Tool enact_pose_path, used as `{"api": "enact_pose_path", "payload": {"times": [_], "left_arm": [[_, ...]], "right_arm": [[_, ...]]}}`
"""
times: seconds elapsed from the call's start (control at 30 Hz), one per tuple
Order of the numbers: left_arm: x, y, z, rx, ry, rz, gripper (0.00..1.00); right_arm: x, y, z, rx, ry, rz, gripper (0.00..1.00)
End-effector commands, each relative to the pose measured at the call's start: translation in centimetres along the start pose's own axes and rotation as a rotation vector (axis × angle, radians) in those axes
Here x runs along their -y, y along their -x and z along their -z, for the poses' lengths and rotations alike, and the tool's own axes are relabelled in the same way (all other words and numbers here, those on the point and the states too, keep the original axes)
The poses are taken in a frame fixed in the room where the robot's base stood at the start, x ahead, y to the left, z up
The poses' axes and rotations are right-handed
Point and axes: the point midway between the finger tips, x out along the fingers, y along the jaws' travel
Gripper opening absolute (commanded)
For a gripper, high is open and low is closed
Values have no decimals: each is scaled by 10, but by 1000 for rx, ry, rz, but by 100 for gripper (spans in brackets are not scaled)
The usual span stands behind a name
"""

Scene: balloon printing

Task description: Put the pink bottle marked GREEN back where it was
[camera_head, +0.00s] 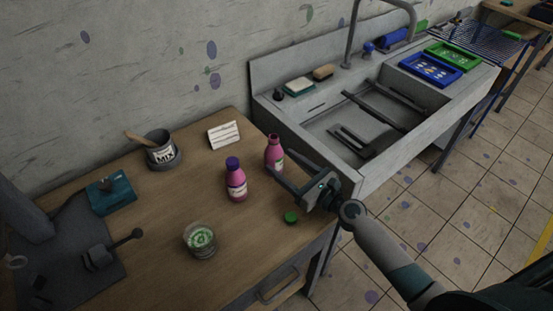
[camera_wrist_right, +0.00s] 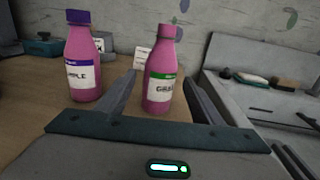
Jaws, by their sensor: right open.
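The pink bottle marked GREEN (camera_head: 274,153) stands upright and uncapped near the right end of the wooden table. Its green-banded label, partly readable, shows in the right wrist view (camera_wrist_right: 160,80). My right gripper (camera_head: 287,170) is open, with its fingers pointing at this bottle. In the right wrist view the bottle appears between the two fingers, and I see no grip on it. A green cap (camera_head: 291,217) lies on the table near the gripper. A second pink bottle with a purple cap (camera_head: 236,180) stands to the left; it also shows in the wrist view (camera_wrist_right: 83,60). My left gripper is out of view.
A glass with green contents (camera_head: 200,240) stands near the table's front. A MIX pot (camera_head: 161,150) with a stick, a white card (camera_head: 223,135) and a teal box (camera_head: 110,193) are further back. A grey sink (camera_head: 330,125) adjoins the table on the right.

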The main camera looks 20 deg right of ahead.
Motion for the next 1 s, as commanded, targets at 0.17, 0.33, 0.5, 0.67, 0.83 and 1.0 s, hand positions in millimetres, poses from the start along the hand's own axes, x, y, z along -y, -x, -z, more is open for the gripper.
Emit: {"api": "enact_pose_path", "payload": {"times": [0.17, 0.33, 0.5, 0.67, 0.83, 1.0], "left_arm": [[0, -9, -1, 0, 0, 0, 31], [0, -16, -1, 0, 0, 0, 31], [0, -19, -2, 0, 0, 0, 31], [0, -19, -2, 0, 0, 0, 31], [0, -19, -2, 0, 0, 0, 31], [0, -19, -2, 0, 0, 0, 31]], "right_arm": [[-1, 33, 3, -1, -1, -1, 60], [0, 57, 2, -1, 0, 0, 60], [0, 69, 0, 0, 0, 0, 60], [0, 72, 0, 1, 0, 0, 60], [0, 72, 0, 1, 0, 0, 60], [0, 72, 0, 1, 0, 0, 60]]}}
